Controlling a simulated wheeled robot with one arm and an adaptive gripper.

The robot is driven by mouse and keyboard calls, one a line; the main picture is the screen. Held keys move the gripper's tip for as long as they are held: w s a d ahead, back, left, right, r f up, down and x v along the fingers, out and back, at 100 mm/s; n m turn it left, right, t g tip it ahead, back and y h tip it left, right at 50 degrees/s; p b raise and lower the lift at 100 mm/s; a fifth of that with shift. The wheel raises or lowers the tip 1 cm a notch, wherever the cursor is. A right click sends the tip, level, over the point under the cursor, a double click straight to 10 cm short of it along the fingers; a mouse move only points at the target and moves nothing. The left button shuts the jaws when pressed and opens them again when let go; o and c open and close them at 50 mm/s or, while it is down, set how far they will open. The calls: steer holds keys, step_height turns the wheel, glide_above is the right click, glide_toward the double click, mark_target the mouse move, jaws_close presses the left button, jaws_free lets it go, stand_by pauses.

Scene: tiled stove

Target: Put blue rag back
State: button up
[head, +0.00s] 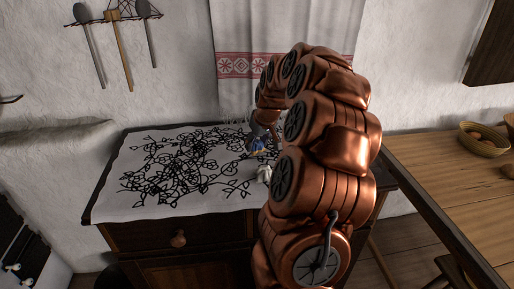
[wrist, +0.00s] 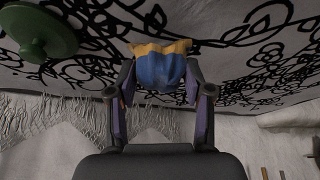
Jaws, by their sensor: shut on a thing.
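The blue rag (wrist: 160,70) with a yellow-orange edge is between the two fingers of my gripper (wrist: 160,88) in the wrist view. My gripper is shut on it. In the head view the rag (head: 259,144) is a small blue patch at the end of my arm. It is over or on the right part of the patterned cloth (head: 145,190) that covers the dresser. I cannot tell whether the rag touches the cloth.
A green round object (wrist: 40,32) is at upper left in the wrist view. A small white object (head: 264,173) lies by my arm. Utensils (head: 120,38) hang on the wall. A wooden table (head: 450,185) with a basket (head: 483,140) stands at right. The cloth's left part is clear.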

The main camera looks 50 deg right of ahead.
steer(key=shift+f, duration=1.25)
steer(key=shift+f, duration=0.2)
steer(key=o, duration=1.1)
steer(key=shift+r, duration=0.1)
steer(key=shift+r+p, duration=0.2)
steer(key=shift+p, duration=0.15)
steer(key=b+v, duration=0.2)
steer(key=v, duration=1)
